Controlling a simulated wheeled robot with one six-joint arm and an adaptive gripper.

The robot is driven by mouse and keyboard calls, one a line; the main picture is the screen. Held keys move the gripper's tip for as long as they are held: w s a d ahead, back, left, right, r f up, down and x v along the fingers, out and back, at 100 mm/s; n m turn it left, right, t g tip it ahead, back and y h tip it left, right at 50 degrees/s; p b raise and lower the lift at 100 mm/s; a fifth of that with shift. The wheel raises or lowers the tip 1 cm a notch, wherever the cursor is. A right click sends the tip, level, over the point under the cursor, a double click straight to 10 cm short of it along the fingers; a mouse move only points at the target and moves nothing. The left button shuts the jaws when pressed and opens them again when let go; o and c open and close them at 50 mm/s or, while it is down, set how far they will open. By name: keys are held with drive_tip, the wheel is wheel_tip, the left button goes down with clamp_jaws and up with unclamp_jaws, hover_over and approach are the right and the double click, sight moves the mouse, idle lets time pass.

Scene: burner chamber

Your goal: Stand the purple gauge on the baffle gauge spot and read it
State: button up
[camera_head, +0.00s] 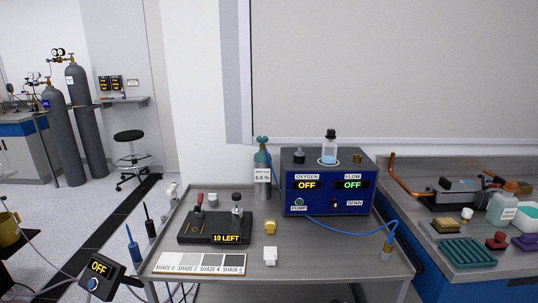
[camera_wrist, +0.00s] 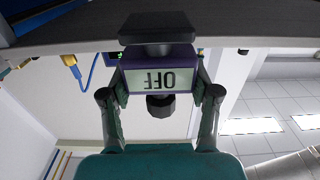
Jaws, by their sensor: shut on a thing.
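The purple gauge (camera_wrist: 184,55) is between the fingers of my gripper (camera_wrist: 160,84) in the wrist view. My gripper is shut on it. The gauge appears upside down in that picture, with its dark flat base at the top and a black knob below. Its display reads OFF. The base overlaps a grey surface at the top of the picture; I cannot tell whether they touch. My gripper is not visible in the head view. I cannot make out the baffle gauge spot in either view.
In the head view, a grey cart (camera_head: 307,263) bears a blue analyser box (camera_head: 328,205) and a black instrument (camera_head: 215,228) reading 10 LEFT. A blue hose crosses the cart's right side. A crowded bench (camera_head: 450,276) stands at right. Gas cylinders (camera_head: 85,115) stand at left.

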drive_tip(key=s+f, duration=0.6)
drive_tip(key=f, duration=0.3)
drive_tip(key=s+f, duration=0.7)
drive_tip(key=f, duration=0.3)
drive_tip(key=shift+s, duration=0.15)
drive_tip(key=shift+r, duration=0.1)
